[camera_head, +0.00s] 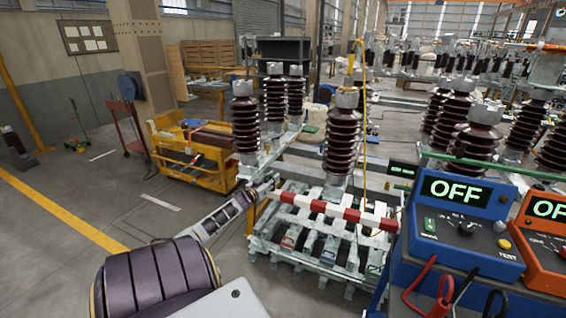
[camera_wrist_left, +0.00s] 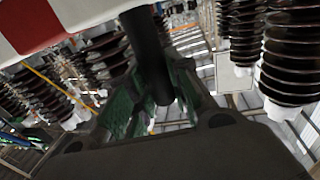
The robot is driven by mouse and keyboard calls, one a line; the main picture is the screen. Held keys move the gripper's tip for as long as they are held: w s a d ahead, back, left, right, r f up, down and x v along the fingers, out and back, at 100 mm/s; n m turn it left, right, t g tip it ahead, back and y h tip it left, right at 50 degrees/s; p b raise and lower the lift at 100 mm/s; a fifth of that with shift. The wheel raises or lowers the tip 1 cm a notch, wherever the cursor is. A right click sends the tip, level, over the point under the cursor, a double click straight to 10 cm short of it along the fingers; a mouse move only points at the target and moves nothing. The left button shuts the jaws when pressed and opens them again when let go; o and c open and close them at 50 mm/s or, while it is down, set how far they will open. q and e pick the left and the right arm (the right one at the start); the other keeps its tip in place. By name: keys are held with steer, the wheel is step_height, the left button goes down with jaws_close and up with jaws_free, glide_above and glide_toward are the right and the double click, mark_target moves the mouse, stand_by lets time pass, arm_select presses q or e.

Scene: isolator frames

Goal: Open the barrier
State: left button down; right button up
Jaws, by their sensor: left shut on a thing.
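The barrier is a red-and-white striped bar (camera_head: 335,209) that runs level across the front of the isolator frame, below the brown insulators. Its striped surface (camera_wrist_left: 55,22) also fills the top left of the left wrist view. My left gripper (camera_head: 268,187) is at the bar's left end. In the left wrist view its greenish fingers (camera_wrist_left: 155,95) are closed around a dark round rod (camera_wrist_left: 146,50) next to the striped bar. How the rod joins the bar is hidden. My right gripper is out of view.
A blue test box (camera_head: 465,225) reading OFF stands at the right, beside an orange one (camera_head: 545,240), with red and black cables in front. A yellow cart (camera_head: 190,150) stands behind my left arm.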

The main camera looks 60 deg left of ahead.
arm_select(q)
steer(key=shift+s+a, duration=0.5)
steer(key=shift+a, duration=0.35)
steer(key=c, duration=1.3)
jaws_free()
steer(key=shift+s+d, duration=0.1)
steer(key=v, duration=1.1)
steer(key=shift+s, duration=0.35)
steer(key=shift+d, duration=0.1)
